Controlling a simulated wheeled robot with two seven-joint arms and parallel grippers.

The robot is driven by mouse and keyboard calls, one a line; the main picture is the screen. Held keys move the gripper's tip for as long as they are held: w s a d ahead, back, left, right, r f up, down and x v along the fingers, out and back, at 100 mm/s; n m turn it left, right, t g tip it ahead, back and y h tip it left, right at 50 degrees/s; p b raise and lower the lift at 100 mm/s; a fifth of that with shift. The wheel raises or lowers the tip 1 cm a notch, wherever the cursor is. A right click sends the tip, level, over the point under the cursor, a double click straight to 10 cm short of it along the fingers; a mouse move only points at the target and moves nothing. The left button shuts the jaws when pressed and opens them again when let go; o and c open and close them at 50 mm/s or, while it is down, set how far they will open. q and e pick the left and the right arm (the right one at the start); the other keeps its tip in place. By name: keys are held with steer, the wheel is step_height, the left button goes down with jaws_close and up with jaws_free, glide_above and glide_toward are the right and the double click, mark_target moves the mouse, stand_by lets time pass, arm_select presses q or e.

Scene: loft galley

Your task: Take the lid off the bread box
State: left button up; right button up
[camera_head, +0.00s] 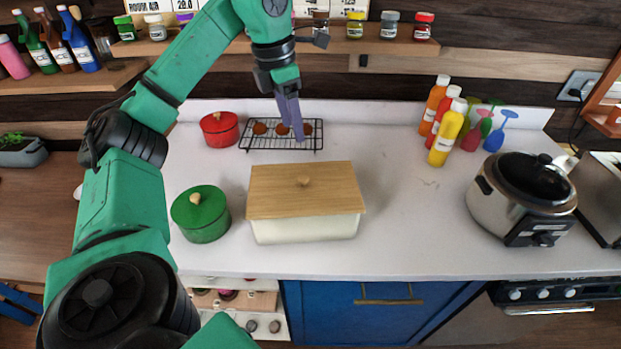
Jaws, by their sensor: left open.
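The bread box (304,229) is cream-coloured and stands on the white counter, near the front edge. My left gripper (292,132) points down behind the box, above the cooling rack area, apart from the lid. It is open, with nothing seen between its fingers. My right gripper is not in view.
A black cooling rack (258,143) with brown round items stands behind the box. A red pot (219,128) and a green pot (201,213) are on the left. Several sauce bottles (448,131) and a slow cooker (520,195) stand right. Counter right of the box (415,225) is clear.

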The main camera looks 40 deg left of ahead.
arm_select(q)
steer(key=b, duration=0.3)
glide_toward(303, 178)
steer(key=f+p, duration=0.1)
steer(key=f, duration=0.1)
steer(key=f+p, duration=0.1)
steer(key=f, duration=0.2)
steer(key=w+f+p, duration=0.1)
steer(key=f, duration=0.2)
steer(key=shift+d, duration=0.3)
steer(key=shift+w+f, duration=0.15)
steer(key=shift+f, duration=0.1)
jaws_close()
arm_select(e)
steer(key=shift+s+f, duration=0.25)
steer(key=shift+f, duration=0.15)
